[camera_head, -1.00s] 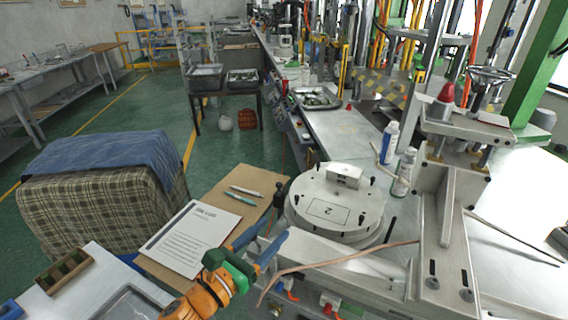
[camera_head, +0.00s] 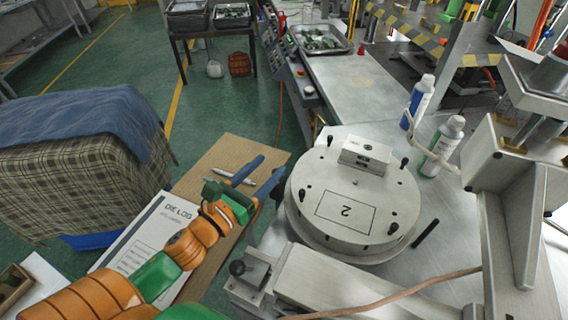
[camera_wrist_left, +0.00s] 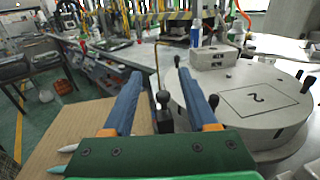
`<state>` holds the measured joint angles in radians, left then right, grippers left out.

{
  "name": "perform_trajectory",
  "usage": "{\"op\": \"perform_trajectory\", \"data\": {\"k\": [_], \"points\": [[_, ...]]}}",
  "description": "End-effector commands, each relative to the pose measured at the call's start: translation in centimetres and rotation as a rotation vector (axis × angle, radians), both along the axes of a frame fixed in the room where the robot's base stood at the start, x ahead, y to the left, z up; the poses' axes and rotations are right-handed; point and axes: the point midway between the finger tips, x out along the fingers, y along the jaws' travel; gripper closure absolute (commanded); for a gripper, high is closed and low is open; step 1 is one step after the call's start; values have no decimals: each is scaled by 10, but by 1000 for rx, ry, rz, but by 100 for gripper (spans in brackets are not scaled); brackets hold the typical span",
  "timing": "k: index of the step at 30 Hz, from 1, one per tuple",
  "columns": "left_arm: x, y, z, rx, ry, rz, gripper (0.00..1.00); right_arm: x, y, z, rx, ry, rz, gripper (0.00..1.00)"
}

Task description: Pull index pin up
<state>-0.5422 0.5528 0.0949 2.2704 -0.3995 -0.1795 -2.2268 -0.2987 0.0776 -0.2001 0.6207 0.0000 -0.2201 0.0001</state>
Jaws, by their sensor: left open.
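My left gripper (camera_head: 269,167) is open, its two blue fingers apart and pointing toward the left side of the round die (camera_head: 328,222) marked "2". In the left wrist view, a black ball-topped pin (camera_wrist_left: 163,98), likely the index pin, shows in the gap between the fingers (camera_wrist_left: 161,75), with no finger visibly touching it. In the head view, I cannot make that pin out clearly near the fingers. A black ball knob (camera_head: 237,268) stands on the fixture's near left corner. My right gripper is not in view.
A grey block (camera_head: 366,156) and several black posts stand on the die. Blue-labelled (camera_head: 420,98) and green-labelled (camera_head: 444,142) bottles stand to its right. A printed log sheet (camera_head: 145,235) and pens lie on brown board at left. A copper tube (camera_head: 400,305) crosses the front.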

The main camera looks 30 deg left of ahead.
Motion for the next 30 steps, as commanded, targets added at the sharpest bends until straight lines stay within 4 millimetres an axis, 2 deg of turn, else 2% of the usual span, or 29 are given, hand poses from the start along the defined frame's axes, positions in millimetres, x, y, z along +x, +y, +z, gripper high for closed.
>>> {"op": "perform_trajectory", "data": {"k": [1,7,9,14,24,30], "points": [[0,0,-17,0,0,0,42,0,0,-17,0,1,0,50],[0,0,-43,0,0,0,42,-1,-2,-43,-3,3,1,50],[0,0,-46,0,0,0,42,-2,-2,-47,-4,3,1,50],[12,-1,-42,-1,-3,1,42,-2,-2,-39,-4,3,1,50],[62,-9,-42,-2,-2,0,42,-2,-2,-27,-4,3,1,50],[71,-10,-43,0,0,0,42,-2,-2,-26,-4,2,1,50]]}}
